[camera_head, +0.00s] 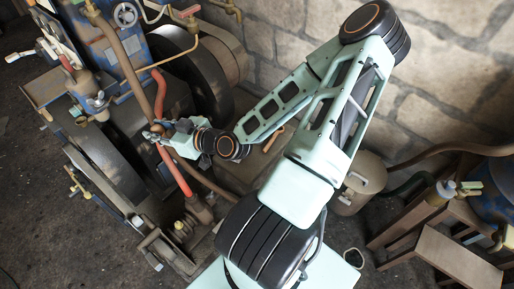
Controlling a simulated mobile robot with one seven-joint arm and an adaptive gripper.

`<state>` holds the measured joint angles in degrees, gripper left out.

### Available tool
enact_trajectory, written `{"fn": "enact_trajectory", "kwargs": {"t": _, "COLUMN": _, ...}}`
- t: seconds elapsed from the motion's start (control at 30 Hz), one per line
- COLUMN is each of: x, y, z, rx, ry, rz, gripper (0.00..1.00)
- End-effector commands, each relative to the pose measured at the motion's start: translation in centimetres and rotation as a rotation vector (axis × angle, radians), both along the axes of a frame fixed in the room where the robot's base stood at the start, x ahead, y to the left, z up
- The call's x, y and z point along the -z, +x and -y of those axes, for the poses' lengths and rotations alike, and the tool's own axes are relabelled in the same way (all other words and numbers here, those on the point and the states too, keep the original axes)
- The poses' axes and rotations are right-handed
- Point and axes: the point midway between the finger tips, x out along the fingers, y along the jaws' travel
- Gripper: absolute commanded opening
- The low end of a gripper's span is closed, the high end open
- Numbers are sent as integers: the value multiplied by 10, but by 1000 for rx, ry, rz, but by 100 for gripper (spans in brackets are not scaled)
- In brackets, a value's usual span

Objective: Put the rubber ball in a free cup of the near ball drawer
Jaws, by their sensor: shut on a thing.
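My gripper (153,136) is at the left of centre, at the end of my pale green arm, beside a brown pipe and a red hose on the engine. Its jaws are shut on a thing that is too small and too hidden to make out. I cannot pick out the rubber ball anywhere in view. I cannot make out the near ball drawer or its cups either.
The engine (205,85), with its dark wheel and blue parts, fills the left. The red hose (173,170) stands close to my gripper. A wooden stand (455,255) and a round tank (358,180) are at right. A stone wall (440,100) closes the back.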

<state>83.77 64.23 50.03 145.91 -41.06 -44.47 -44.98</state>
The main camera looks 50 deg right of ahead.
Motion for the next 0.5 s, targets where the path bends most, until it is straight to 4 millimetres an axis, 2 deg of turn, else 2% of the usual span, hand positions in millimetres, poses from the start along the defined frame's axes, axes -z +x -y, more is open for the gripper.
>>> {"fn": "enact_trajectory", "kwargs": {"t": 0.03, "x": 25, "y": -2, "z": 6, "rx": 23, "ry": 1, "rz": -2, "gripper": 4}}
{"fn": "enact_trajectory", "kwargs": {"t": 0.5, "x": 150, "y": -30, "z": 75, "rx": 260, "ry": 2, "rz": -3, "gripper": 4}}
